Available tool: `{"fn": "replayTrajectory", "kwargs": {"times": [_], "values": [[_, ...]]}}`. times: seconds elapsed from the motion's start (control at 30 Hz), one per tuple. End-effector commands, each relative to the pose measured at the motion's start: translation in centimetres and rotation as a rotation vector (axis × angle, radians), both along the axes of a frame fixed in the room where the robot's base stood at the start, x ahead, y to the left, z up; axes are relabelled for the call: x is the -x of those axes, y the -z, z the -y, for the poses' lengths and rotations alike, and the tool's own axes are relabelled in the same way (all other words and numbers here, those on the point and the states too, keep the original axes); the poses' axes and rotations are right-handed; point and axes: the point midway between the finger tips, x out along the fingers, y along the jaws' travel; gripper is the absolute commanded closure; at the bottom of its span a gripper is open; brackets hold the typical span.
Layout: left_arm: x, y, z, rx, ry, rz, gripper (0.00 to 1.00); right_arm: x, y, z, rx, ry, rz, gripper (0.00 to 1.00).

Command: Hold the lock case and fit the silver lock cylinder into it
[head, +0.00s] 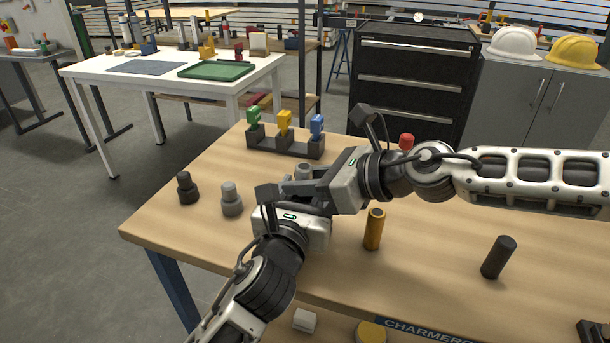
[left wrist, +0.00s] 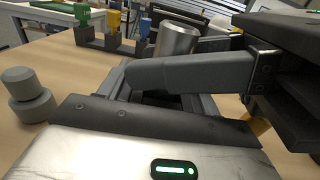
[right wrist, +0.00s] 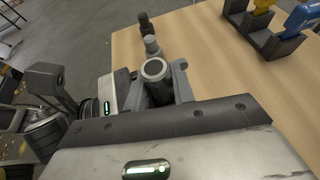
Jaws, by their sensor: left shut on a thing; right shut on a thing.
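The silver lock cylinder (head: 303,172) stands upright between my two grippers, over the table. It also shows in the left wrist view (left wrist: 177,40) and, from above with a dark round top, in the right wrist view (right wrist: 154,69). My right gripper (head: 300,186) reaches in from the right and is shut on the cylinder. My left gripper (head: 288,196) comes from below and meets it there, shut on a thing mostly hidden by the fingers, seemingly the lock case. I cannot tell how deep the cylinder sits in it or whether they touch.
A dark rack (head: 285,143) with green, yellow and blue pieces stands behind. A black stepped peg (head: 187,188) and a grey one (head: 232,199) stand to the left. A brass cylinder (head: 374,229) and black cylinder (head: 497,257) stand to the right. The table's front right is mostly clear.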

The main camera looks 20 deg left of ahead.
Motion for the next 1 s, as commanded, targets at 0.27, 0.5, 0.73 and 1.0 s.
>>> {"fn": "replayTrajectory", "kwargs": {"times": [0.27,0.5,0.73,1.0], "values": [[0.0,0.1,0.0,0.000,-0.001,-0.004,0.73,0.0,0.7,0.0,-0.001,0.001,0.001,1.00],[0.0,0.1,0.0,-0.001,-0.001,-0.003,0.73,0.1,0.9,0.0,0.002,-0.002,0.000,0.50],[0.0,0.1,0.0,0.000,-0.001,-0.003,0.73,0.3,1.1,0.0,0.006,-0.009,-0.005,0.50],[0.0,0.1,-0.1,0.000,-0.002,-0.003,0.73,0.3,-1.9,-0.1,0.005,-0.010,-0.001,0.50]]}}
